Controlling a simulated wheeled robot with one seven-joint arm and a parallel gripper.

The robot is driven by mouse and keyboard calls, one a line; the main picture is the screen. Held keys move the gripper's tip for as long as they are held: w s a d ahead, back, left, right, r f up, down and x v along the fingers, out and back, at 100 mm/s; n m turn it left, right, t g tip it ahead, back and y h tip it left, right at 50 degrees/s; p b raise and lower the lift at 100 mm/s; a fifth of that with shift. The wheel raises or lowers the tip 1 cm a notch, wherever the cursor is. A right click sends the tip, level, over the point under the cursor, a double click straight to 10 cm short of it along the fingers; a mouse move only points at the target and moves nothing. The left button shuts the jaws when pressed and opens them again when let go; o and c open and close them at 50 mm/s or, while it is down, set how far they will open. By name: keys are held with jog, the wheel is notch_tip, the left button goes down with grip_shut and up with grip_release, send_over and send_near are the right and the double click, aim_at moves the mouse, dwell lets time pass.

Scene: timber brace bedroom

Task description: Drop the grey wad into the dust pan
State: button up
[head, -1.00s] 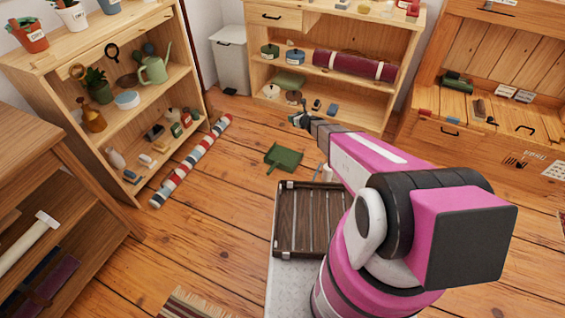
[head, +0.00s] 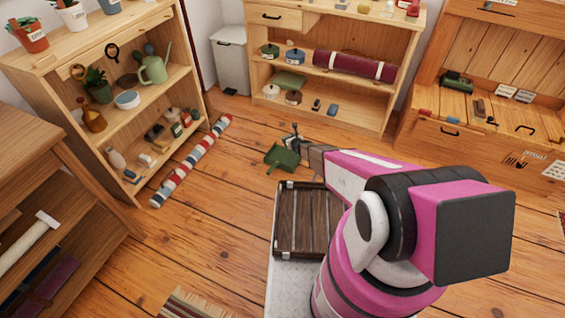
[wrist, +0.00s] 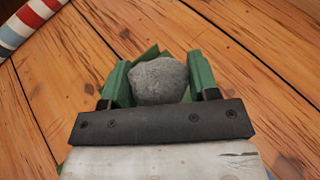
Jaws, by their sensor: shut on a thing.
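The grey wad (wrist: 160,81) is a rough, rounded lump held between the two fingers of my gripper (wrist: 159,82) in the wrist view. My gripper is shut on it. The green dust pan (head: 281,157) lies on the wooden floor in the head view, and my gripper (head: 293,142) is over its far right part. In the wrist view a green edge of the dust pan (wrist: 147,54) shows just behind the wad; the rest is hidden by the wad and gripper. I cannot tell the exact height of the wad above the pan.
A striped red, white and blue roll (head: 192,161) lies on the floor by the left shelf (head: 130,125). A low shelf (head: 350,115) stands behind the pan. A dark wooden tray (head: 285,245) is in front, on my base. Floor around the pan is clear.

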jog(key=shift+f, duration=0.9)
jog(key=o, duration=1)
